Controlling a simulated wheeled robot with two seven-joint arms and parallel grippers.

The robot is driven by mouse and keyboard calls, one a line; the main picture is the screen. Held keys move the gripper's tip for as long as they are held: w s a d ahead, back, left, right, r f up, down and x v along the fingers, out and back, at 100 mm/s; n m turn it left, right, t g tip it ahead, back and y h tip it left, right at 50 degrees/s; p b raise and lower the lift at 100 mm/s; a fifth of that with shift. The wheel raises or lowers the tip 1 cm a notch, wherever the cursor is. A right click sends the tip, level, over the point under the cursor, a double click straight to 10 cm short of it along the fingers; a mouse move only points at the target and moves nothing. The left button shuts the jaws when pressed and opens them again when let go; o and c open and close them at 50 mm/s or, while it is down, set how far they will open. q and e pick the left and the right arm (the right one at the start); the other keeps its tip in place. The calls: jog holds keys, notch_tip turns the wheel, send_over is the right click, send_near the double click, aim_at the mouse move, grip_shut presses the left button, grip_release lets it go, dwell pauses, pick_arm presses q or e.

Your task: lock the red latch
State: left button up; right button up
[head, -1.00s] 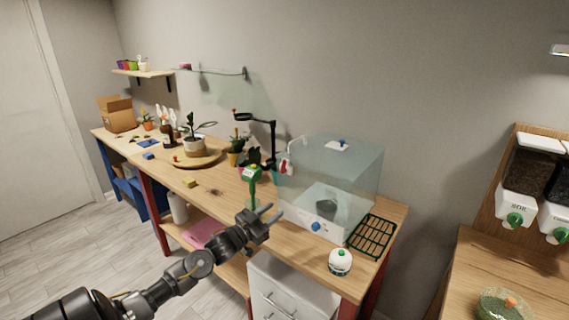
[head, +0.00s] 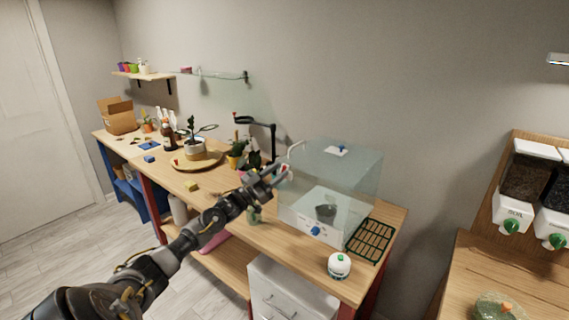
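A clear box with a white base (head: 312,220), like a small propagator, stands on the wooden bench. The red latch, seen earlier on the box's left side, is hidden now behind my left gripper (head: 279,173). That gripper is at the box's left side, its two fingers apart and pointing at the latch's place. I cannot tell whether the fingers touch the latch. A white handle (head: 296,149) shows just above the fingertips. My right gripper is not in view.
A blue knob (head: 315,231) is on the box front and a dark pot (head: 326,212) stands inside.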

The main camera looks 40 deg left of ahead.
aim_at(284, 166)
pick_arm(q)
jog(key=shift+p+x, duration=0.4)
jog(key=shift+x, duration=1.4)
grip_shut()
